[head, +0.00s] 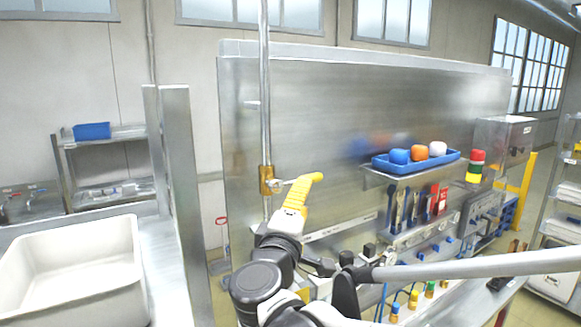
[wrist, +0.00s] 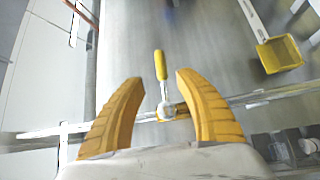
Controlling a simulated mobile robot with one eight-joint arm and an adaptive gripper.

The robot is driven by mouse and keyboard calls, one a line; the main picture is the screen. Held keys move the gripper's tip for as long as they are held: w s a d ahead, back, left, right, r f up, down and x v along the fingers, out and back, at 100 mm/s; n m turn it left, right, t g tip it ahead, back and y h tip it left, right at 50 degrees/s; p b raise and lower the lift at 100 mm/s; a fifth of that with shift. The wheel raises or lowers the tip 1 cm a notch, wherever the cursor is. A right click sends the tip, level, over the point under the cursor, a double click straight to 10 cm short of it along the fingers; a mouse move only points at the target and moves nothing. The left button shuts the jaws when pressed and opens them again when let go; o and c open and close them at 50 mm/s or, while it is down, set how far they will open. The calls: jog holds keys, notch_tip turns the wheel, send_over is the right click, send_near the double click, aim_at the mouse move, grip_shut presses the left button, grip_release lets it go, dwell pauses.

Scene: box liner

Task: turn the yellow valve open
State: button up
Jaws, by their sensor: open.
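The valve has a yellow handle (wrist: 160,65) on a silver lever, attached to a brass body (head: 267,180) on the upright pipe (head: 265,100). In the wrist view the lever stands across the pipe (wrist: 270,95). My gripper (head: 302,187) is just right of the brass body in the head view; its yellow fingers overlap the handle there, so the two are hard to tell apart. In the wrist view my gripper (wrist: 150,85) is open. The lever shows in the gap between the fingers, and the handle extends past the tips. No grip on it shows.
A metal panel (head: 330,110) stands behind the pipe. To the right are a blue tray (head: 380,166) with coloured cups, hanging tools and a stack light (head: 476,165). A white bin (head: 75,265) stands at left. A yellow tray (wrist: 278,55) shows in the wrist view.

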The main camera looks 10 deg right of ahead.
aim_at(311, 179)
jog(key=p+x, duration=0.1)
jog(key=x, duration=0.8)
jog(key=shift+w+d+p, duration=0.25)
jog(key=shift+d+p, duration=0.05)
jog(key=shift+s+a, duration=0.1)
grip_shut()
